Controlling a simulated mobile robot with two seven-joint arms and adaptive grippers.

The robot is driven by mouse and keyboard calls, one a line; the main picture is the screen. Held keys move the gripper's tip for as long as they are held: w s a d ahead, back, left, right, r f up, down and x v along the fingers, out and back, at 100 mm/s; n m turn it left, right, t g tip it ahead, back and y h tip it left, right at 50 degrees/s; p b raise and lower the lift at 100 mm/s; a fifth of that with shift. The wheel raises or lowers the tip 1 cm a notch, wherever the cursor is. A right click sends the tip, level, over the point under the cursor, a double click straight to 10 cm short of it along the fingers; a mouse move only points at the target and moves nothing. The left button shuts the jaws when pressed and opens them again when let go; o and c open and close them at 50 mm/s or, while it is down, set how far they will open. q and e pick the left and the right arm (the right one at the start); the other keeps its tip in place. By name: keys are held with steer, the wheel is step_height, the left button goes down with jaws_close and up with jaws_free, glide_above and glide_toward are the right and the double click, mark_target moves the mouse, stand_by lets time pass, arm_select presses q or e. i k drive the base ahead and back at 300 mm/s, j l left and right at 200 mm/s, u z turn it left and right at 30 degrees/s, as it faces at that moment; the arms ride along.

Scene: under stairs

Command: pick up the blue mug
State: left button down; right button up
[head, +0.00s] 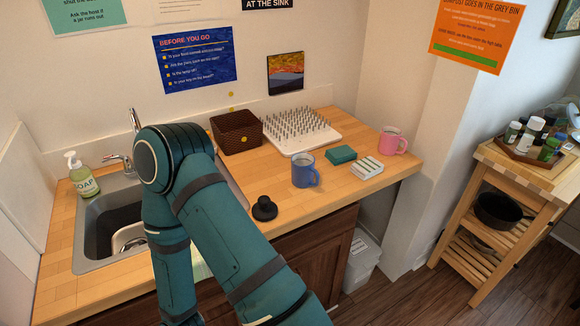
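The blue mug (302,172) stands upright on the wooden counter (345,190), right of the sink, with its handle towards the right. Nothing covers it in the head view. A teal arm of mine bends in front of the sink, to the left of the mug and apart from it. Neither of my grippers shows in this view.
A black knobbed object (264,209) sits left of the mug near the front edge. Right of it are a green block (341,155), a white ridged dish (367,168) and a pink mug (392,141). Behind are a spiked white drying rack (300,146) and brown basket (236,132).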

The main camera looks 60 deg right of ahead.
mark_target(303, 169)
steer(key=k+l+u, duration=0.15)
steer(key=l, duration=0.15)
steer(key=k+l+u, duration=0.1)
steer(key=l, duration=0.2)
steer(key=k+l+u, duration=0.15)
steer(key=l, duration=0.15)
steer(key=k+l, duration=0.15)
steer(key=l, duration=0.15)
steer(key=k+l+u, duration=0.1)
steer(key=l, duration=0.2)
steer(key=k+l, duration=0.2)
steer(key=l+u, duration=0.05)
steer(key=l, duration=0.05)
